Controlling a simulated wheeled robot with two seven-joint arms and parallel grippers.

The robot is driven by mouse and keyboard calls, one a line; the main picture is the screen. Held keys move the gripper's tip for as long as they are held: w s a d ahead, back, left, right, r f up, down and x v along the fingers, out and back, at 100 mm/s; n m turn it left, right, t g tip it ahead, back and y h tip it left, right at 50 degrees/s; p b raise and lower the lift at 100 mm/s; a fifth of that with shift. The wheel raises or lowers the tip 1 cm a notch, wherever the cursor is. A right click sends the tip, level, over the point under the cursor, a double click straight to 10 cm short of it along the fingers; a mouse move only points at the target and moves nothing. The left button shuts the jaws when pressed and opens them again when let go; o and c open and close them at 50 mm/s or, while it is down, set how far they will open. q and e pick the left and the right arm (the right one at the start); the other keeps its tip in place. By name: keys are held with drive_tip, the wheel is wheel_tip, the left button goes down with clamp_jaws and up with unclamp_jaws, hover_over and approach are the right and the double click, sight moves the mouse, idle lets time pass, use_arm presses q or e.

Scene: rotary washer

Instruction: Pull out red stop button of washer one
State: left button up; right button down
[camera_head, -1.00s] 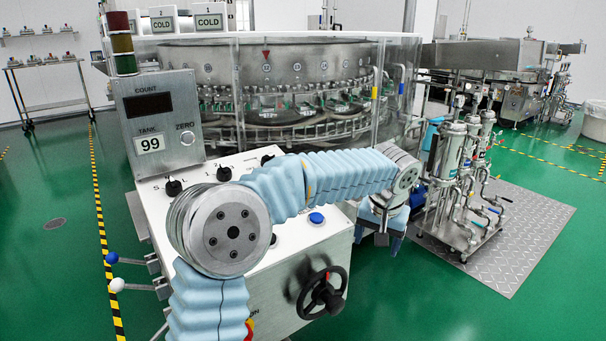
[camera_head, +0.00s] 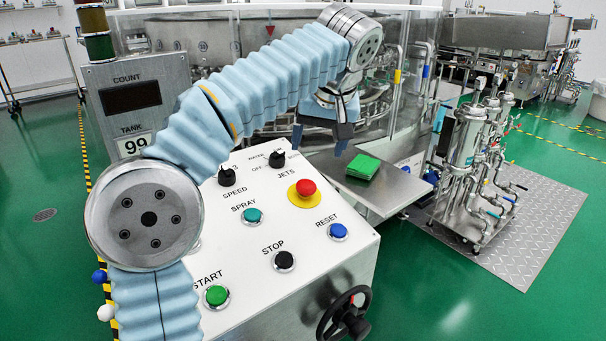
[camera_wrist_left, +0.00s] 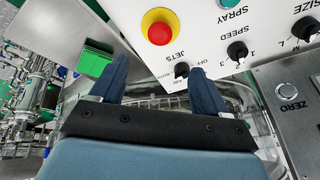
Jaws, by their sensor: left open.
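The red mushroom stop button (camera_head: 306,187) sits on a yellow ring on the white sloped control panel (camera_head: 235,300) of the washer (camera_head: 225,40). In the left wrist view the red button (camera_wrist_left: 159,33) is beyond the fingertips, roughly between them in line. My left gripper (camera_head: 320,143) is above and behind the panel's far edge, apart from the button. Its two fingers show open and empty in the left wrist view (camera_wrist_left: 158,68). My left arm covers part of the panel's left side. My right gripper is not seen.
Near the button are the black JETS knob (camera_head: 277,158), teal SPRAY button (camera_head: 252,215), blue RESET button (camera_head: 338,231), black STOP button (camera_head: 284,260) and green START button (camera_head: 216,295). A green stack (camera_head: 363,167) lies on a metal shelf right of the panel.

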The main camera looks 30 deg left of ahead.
sight(307, 184)
use_arm(q)
drive_tip(key=b+x, duration=0.1)
drive_tip(key=x, duration=1.2)
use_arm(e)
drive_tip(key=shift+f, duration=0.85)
